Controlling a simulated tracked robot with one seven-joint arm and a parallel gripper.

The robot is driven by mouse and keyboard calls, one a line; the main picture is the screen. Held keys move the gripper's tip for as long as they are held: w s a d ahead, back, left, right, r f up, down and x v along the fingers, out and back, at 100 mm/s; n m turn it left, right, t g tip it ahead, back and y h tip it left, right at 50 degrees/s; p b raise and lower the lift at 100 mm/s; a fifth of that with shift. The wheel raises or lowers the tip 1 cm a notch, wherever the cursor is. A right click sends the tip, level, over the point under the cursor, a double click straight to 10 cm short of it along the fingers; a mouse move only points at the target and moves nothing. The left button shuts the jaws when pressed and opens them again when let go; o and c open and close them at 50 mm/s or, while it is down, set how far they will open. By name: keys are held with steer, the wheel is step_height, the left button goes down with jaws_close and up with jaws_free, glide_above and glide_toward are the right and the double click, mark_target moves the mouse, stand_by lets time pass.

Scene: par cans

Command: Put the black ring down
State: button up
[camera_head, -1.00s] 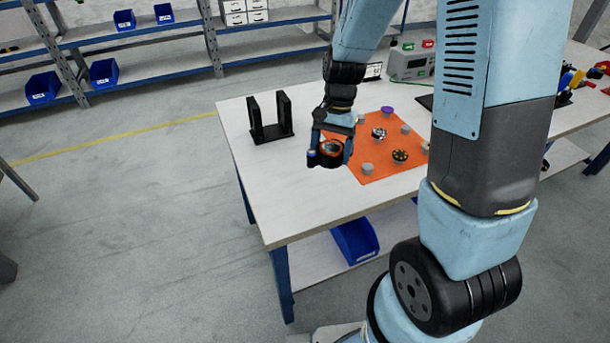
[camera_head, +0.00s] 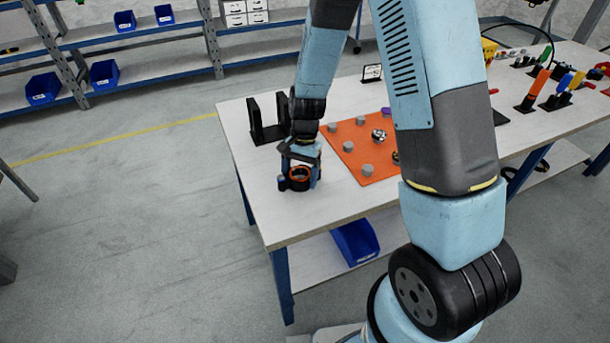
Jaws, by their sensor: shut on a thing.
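The black ring (camera_head: 300,184), with an orange inner rim, is at my gripper (camera_head: 298,177) near the front left part of the white table (camera_head: 270,217). My gripper points down and is shut on the ring. The ring is low, close over the table top or touching it; I cannot tell which. It is left of the orange mat (camera_head: 343,133) and apart from it. My fingers hide part of the ring.
A black two-post stand (camera_head: 266,118) is on the table behind my gripper. Several small grey cylinders stand on the mat. A small framed sign (camera_head: 372,73) is at the back. White table top is clear in front and left of the ring.

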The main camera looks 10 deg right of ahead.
steer(key=shift+f, duration=0.25)
steer(key=o, duration=1.1)
steer(key=shift+r, duration=0.1)
steer(key=v, duration=1.2)
steer(key=s+d+r+n+t, duration=0.1)
steer(key=s+d+r+t, duration=0.2)
steer(key=r, duration=0.5)
steer(key=s+d+r+n+t, duration=0.1)
steer(key=s+d+r+n, duration=0.1)
steer(key=s+d+r, duration=0.45)
steer(key=s+d+r+n+t+h, duration=0.1)
steer(key=s+d+r+t, duration=0.3)
steer(key=s+r, duration=0.6)
steer(key=d+n, duration=0.1)
steer(key=d, duration=0.1)
steer(key=shift+s+d+n, duration=0.35)
steer(key=shift+d+n, duration=0.05)
